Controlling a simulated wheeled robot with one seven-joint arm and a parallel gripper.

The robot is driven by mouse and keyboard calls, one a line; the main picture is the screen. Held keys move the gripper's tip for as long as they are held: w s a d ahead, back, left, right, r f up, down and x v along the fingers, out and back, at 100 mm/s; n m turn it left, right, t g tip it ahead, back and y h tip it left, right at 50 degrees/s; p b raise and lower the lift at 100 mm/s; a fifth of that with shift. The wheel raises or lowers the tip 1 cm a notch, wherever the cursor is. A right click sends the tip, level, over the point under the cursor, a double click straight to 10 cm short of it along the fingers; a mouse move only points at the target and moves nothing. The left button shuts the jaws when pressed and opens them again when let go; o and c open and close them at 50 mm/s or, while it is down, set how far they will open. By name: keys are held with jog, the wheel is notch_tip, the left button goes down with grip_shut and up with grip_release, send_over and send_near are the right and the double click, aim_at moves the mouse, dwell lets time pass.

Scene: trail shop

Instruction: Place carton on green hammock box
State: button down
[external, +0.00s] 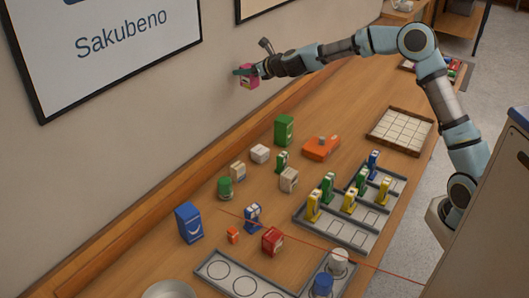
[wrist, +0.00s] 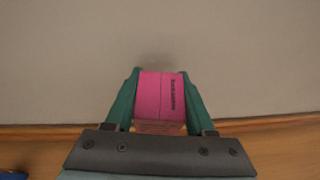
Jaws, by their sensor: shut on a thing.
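A pink carton (external: 249,78) is held in my gripper (external: 243,73), high above the table near the wall. In the wrist view the carton (wrist: 160,95) sits between the two teal fingers of my gripper (wrist: 160,75), which touch its sides. Dark lettering runs down the carton's right part. A tall green box (external: 284,130), which looks like the hammock box, stands upright on the table, below and to the right of my gripper. Its label is too small to read. The green box is not visible in the wrist view.
White cartons (external: 260,154), an orange item (external: 321,147) and a green can (external: 224,188) stand around the green box. A blue box (external: 189,222) is at the left. A divided tray (external: 336,234) holds yellow, green and blue items. The wall (external: 130,140) is close behind my gripper.

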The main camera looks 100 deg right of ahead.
jog(key=s+d+f+m+g+h+b, duration=0.1)
jog(key=s+d+f+m+g+b, duration=0.25)
jog(key=s+m+g, duration=0.35)
jog(key=s+d+f+m+g+h+b, duration=0.1)
jog(key=s+d+f+m+g+b, duration=0.1)
jog(key=s+d+f+m+g, duration=0.5)
jog(key=shift+n, duration=0.8)
jog(key=shift+s+a+f+p, duration=0.45)
jog(key=shift+a+f+p, duration=0.1)
jog(key=shift+f, duration=0.95)
jog(key=shift+s+a+f+p, duration=0.4)
jog(key=shift+a+f+p, duration=0.1)
jog(key=shift+f, duration=1)
jog(key=shift+s+a+f+p, duration=0.45)
jog(key=shift+a+f+p, duration=0.1)
jog(key=shift+f, duration=0.95)
jog(key=shift+f, duration=0.1)
jog(key=shift+c, duration=1.2)
grip_release()
